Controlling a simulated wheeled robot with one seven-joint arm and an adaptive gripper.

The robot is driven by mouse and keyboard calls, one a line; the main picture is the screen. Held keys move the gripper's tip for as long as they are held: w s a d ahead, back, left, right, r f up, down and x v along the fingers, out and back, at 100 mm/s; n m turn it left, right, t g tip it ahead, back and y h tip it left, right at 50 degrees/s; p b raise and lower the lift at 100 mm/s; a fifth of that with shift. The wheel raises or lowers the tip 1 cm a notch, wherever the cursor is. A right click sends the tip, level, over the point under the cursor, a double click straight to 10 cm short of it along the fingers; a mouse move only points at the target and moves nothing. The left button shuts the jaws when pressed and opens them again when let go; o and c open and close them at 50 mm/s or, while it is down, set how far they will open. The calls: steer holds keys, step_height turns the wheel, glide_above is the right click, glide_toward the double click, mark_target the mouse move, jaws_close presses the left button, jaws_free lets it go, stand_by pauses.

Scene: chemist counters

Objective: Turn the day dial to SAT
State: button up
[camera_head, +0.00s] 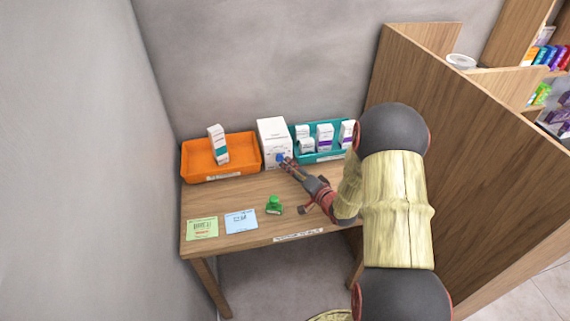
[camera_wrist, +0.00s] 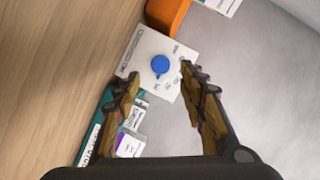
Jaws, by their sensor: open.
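The day dial is a round blue knob (camera_wrist: 160,65) on the front of a white box (camera_wrist: 150,48), with small day labels around it that are too small to read surely. In the head view the white box (camera_head: 272,134) stands at the back of the table, between two bins, and the blue knob (camera_head: 281,158) shows low on its front. My gripper (camera_head: 284,162) is close in front of the knob. In the wrist view my gripper (camera_wrist: 160,72) is open, with its fingers apart to either side below the knob; I cannot tell whether they touch it.
An orange bin (camera_head: 205,178) with a white box stands left of the dial box, and a teal bin (camera_head: 322,157) with several boxes stands right. A green object (camera_head: 274,204), a green card (camera_head: 202,229) and a blue card (camera_head: 241,222) lie on the table. A wooden partition (camera_head: 470,140) rises at right.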

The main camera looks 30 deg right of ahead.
steer(key=v, duration=0.5)
steer(key=shift+s, duration=0.2)
steer(key=shift+w+r, duration=0.1)
steer(key=s+a+r+n+g+h, duration=0.2)
steer(key=a+r+n+g, duration=0.1)
steer(key=r, duration=0.5)
steer(key=s+a+r+n+g+h, duration=0.2)
steer(key=r+n, duration=0.1)
steer(key=r, duration=0.5)
steer(key=s+a+r+n+g+y, duration=0.1)
steer(key=s+a+r+n+g, duration=0.1)
steer(key=s+a, duration=0.5)
steer(key=s+a+r+n+g+y, duration=0.1)
steer(key=s+a+r+n+g, duration=0.1)
steer(key=s+a, duration=0.6)
steer(key=s+n+g, duration=0.1)
steer(key=s, duration=0.6)
steer(key=shift+s+a+r+n+y, duration=0.2)
steer(key=shift+s+r+n+y, duration=0.05)
steer(key=shift+r+n+y, duration=0.15)
